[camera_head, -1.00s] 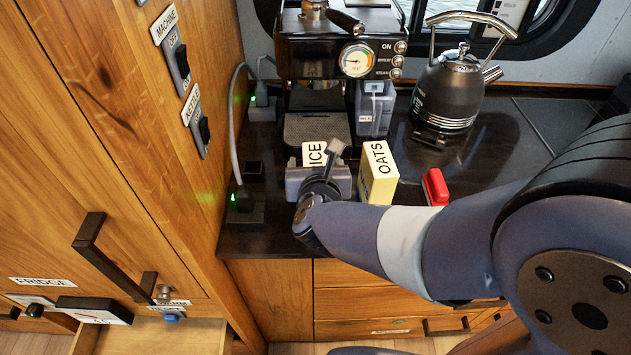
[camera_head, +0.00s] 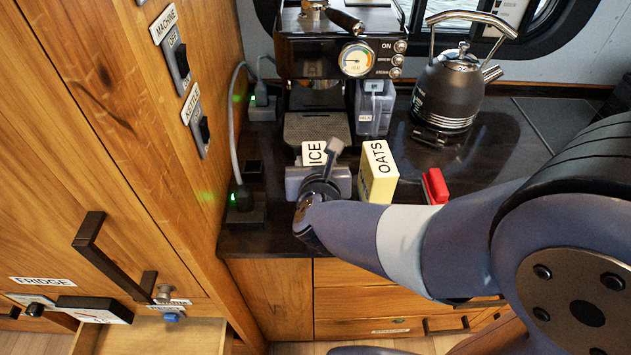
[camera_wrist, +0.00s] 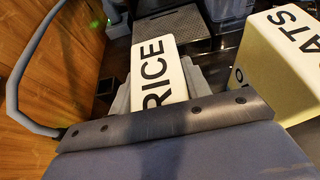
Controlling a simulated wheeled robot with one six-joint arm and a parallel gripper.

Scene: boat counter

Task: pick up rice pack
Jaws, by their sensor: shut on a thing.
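The rice pack (camera_head: 314,153) is a white box with black lettering on its top. It stands on the dark counter in front of the coffee machine, mostly hidden behind my gripper (camera_head: 318,172) in the head view. In the wrist view the rice pack (camera_wrist: 157,75) sits between the grey fingers of my gripper (camera_wrist: 160,82), which are shut on its sides. The lower part of the pack is hidden, so I cannot tell whether it touches the counter.
The yellow oats pack (camera_head: 379,172) stands close to the right of my gripper. A red-topped item (camera_head: 435,187) lies farther right. The coffee machine (camera_head: 335,50) and kettle (camera_head: 450,90) stand behind. A wooden cabinet wall (camera_head: 140,130) and cable (camera_head: 234,125) are at the left.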

